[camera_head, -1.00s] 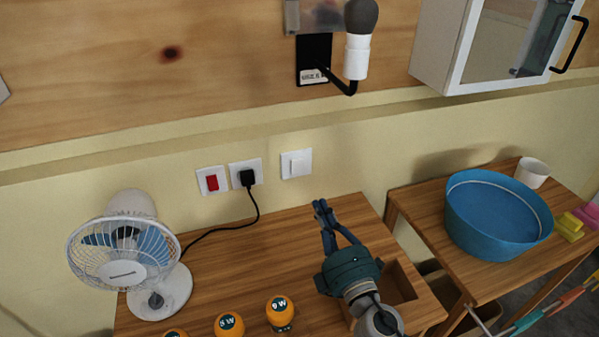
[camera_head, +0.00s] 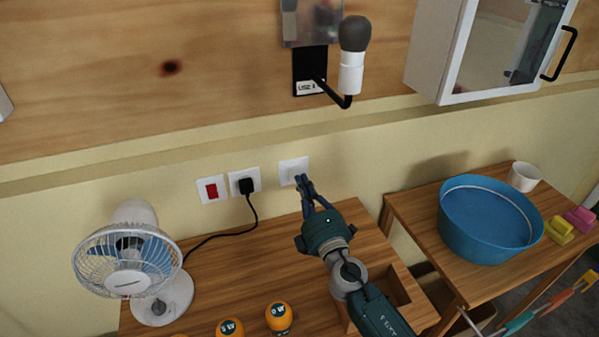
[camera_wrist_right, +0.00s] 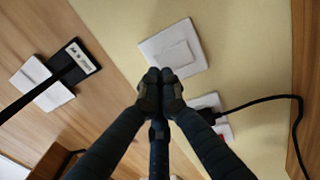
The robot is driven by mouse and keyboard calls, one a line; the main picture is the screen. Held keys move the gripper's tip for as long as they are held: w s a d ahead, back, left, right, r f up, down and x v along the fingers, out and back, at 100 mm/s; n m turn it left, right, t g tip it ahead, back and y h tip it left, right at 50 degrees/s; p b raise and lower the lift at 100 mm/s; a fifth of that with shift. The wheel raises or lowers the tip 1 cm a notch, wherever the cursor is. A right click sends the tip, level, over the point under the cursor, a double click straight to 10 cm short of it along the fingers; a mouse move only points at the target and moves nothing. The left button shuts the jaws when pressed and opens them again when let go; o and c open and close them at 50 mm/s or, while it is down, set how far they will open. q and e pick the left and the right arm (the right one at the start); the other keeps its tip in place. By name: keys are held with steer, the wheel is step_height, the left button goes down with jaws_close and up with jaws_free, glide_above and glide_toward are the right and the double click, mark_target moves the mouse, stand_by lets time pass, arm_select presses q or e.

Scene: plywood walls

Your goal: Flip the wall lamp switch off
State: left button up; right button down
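The white wall switch (camera_head: 292,170) is a square plate with a rocker on the yellow wall, right of the socket. It also shows in the right wrist view (camera_wrist_right: 172,50). My right gripper (camera_head: 302,181) is at the plate's lower edge. In the right wrist view its fingertips (camera_wrist_right: 161,78) are together with nothing between them, just below the rocker. I cannot tell whether they touch the plate. The wall lamp (camera_head: 351,72) has a white holder on a black arm and a dark grey bulb that looks unlit. My left gripper is out of view.
A socket with a black plug (camera_head: 245,185) and a red switch (camera_head: 211,190) are left of the white switch. A fan (camera_head: 125,265) and orange bulbs (camera_head: 279,318) stand on the wooden table (camera_head: 225,265). A blue basin (camera_head: 489,222) is on the right table.

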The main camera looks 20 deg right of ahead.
mark_target(297, 169)
steer(key=shift+w+r, duration=0.15)
steer(key=shift+w, duration=1.35)
steer(key=r+p, duration=0.1)
steer(key=p, duration=0.1)
steer(key=shift+w+p, duration=0.2)
steer(key=shift+p, duration=0.15)
steer(key=shift+f, duration=0.5)
